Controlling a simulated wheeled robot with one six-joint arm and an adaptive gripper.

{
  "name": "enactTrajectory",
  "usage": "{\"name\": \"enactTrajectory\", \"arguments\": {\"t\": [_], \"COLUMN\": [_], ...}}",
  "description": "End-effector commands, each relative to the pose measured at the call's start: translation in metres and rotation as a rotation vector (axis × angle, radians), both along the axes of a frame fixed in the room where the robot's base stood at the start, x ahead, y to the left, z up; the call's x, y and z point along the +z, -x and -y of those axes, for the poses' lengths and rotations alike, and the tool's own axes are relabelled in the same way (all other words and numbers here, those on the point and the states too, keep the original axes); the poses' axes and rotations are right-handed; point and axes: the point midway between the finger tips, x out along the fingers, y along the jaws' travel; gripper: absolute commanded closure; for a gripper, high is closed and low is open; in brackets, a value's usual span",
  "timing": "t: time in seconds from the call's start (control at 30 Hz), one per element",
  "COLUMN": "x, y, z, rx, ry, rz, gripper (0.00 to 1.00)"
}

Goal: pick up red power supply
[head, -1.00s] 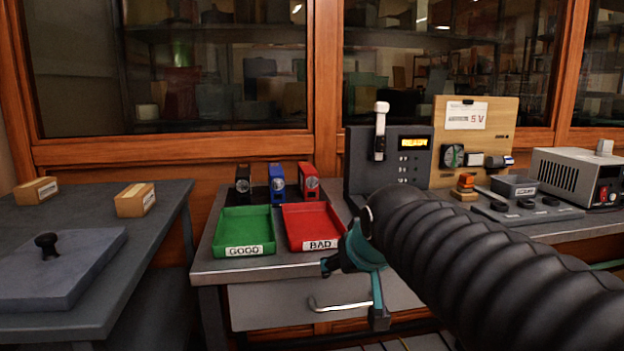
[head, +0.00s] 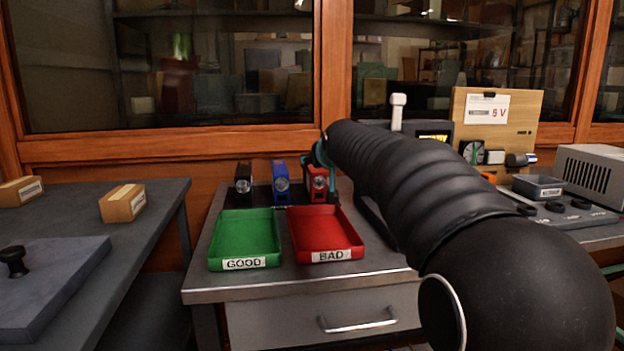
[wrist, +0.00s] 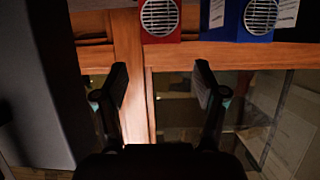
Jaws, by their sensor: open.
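The red power supply (head: 318,184), a small upright box with a round fan grille, stands at the back of the metal bench behind the red tray. My gripper (head: 318,154) is close to its top and partly hides it in the head view. In the wrist view, the red power supply (wrist: 160,24) shows at the top edge, beyond my open gripper (wrist: 161,84). Nothing is between the two fingers, and they look apart from the box.
The blue power supply (head: 281,182) stands just left of the red one, then a black one (head: 243,180). The green GOOD tray (head: 245,235) and red BAD tray (head: 323,232) lie in front. A glass cabinet (head: 170,75) rises behind; a grey test unit (head: 432,128) stands right.

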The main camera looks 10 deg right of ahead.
Motion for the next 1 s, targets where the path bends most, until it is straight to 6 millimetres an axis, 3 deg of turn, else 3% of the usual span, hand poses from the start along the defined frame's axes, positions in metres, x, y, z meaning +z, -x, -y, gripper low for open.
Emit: {"name": "enactTrajectory", "arguments": {"t": [0.1, 0.37, 0.7, 1.0], "x": [-0.006, -0.012, -0.027, -0.031], "y": [-0.016, -0.030, -0.068, -0.075], "z": [0.000, -0.002, -0.005, -0.005], "rx": [0.000, 0.003, 0.004, 0.004], "ry": [0.000, 0.000, 0.000, 0.000], "rz": [-0.001, 0.000, 0.000, 0.000], "gripper": [0.29, 0.29, 0.29, 0.29]}}
